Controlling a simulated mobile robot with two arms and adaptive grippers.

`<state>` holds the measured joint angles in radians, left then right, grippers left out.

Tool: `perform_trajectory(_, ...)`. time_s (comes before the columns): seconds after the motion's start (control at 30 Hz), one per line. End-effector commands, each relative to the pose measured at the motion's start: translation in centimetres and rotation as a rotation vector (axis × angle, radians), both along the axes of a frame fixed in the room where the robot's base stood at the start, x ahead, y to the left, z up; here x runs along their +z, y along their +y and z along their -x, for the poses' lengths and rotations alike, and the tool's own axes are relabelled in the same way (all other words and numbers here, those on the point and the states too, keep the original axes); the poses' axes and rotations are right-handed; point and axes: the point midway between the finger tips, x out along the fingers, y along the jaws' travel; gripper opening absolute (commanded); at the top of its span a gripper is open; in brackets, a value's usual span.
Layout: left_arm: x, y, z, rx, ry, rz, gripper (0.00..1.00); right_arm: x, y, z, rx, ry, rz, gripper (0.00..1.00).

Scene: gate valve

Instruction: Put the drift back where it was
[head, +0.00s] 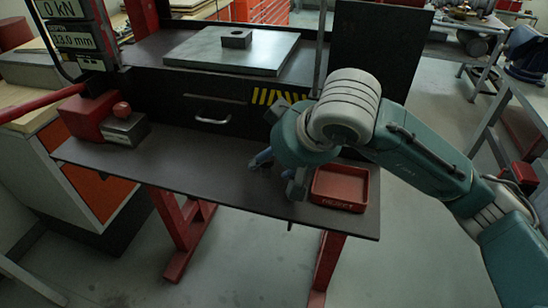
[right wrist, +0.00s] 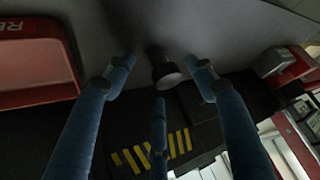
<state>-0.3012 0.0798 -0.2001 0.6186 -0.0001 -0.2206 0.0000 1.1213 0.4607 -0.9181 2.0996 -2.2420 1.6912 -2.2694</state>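A short dark rod with a wider round end, which looks like the drift (right wrist: 165,70), shows in the right wrist view. It appears to stand on the dark shelf (head: 200,180), its round end towards the camera. In the head view my right arm and gripper hide it. My right gripper (head: 272,168) is low over the shelf, just left of the red tray. In the right wrist view its three blue fingers (right wrist: 162,82) are spread around the rod, with gaps visible on each side. I cannot tell whether any finger touches it. My left gripper is not in view.
A red tray (head: 340,204) with lettering on its front sits at the shelf's right end. A red block with a grey metal part (head: 124,130) sits at the left. A steel plate (head: 225,60) carries a small holed block (head: 237,38) behind. The shelf's middle is clear.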

Motion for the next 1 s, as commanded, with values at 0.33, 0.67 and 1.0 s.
perform_trajectory(0.33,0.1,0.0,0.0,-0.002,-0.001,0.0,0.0,0.5,-0.1,0.1,-0.001,-0.002,0.0,0.56)
perform_trajectory(0.67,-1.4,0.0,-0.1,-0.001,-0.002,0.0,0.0,5.6,-2.1,3.4,-0.001,-0.009,0.0,0.56)
perform_trajectory(1.0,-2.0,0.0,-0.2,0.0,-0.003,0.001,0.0,9.4,-3.6,6.0,-0.001,-0.002,0.001,0.56)
